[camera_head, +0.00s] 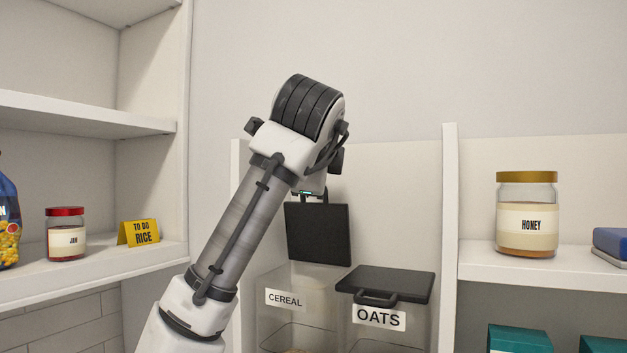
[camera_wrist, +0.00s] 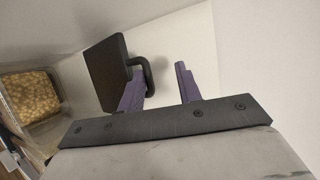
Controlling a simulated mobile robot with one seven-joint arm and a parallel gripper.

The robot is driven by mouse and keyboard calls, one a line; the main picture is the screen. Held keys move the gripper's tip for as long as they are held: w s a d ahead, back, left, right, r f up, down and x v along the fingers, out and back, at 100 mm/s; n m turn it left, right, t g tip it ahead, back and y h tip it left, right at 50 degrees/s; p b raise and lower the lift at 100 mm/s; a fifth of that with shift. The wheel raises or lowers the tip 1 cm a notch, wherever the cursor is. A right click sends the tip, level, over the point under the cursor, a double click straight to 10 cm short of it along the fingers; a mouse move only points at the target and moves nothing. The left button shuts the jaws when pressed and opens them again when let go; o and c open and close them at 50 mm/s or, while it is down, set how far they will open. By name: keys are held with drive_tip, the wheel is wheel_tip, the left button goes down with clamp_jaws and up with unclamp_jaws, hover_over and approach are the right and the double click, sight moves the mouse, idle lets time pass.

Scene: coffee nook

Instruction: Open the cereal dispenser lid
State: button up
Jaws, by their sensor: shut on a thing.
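The clear cereal dispenser (camera_head: 272,318) carries a "CEREAL" label. Its black lid (camera_head: 318,234) stands raised, nearly upright, at the back of the opening. In the wrist view the lid (camera_wrist: 106,72) is at the upper left, with its looped handle (camera_wrist: 148,72) at my purple fingers. My gripper (camera_wrist: 160,88) is shut on the lid handle; the handle meets the left finger, and the rest of the contact is hard to see. In the head view my wrist hides the fingers above the lid.
The oats dispenser (camera_head: 392,318) stands close on the right, its black lid (camera_head: 385,284) down. Upright panels flank the bay.

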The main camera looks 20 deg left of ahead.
drive_tip(key=shift+o, duration=0.2)
drive_tip(key=shift+w+d+f, duration=0.1)
drive_tip(key=shift+f, duration=0.1)
drive_tip(key=b+v, duration=0.4)
drive_tip(key=v, duration=1)
drive_tip(key=shift+w+f, duration=0.1)
drive_tip(key=shift+w, duration=0.05)
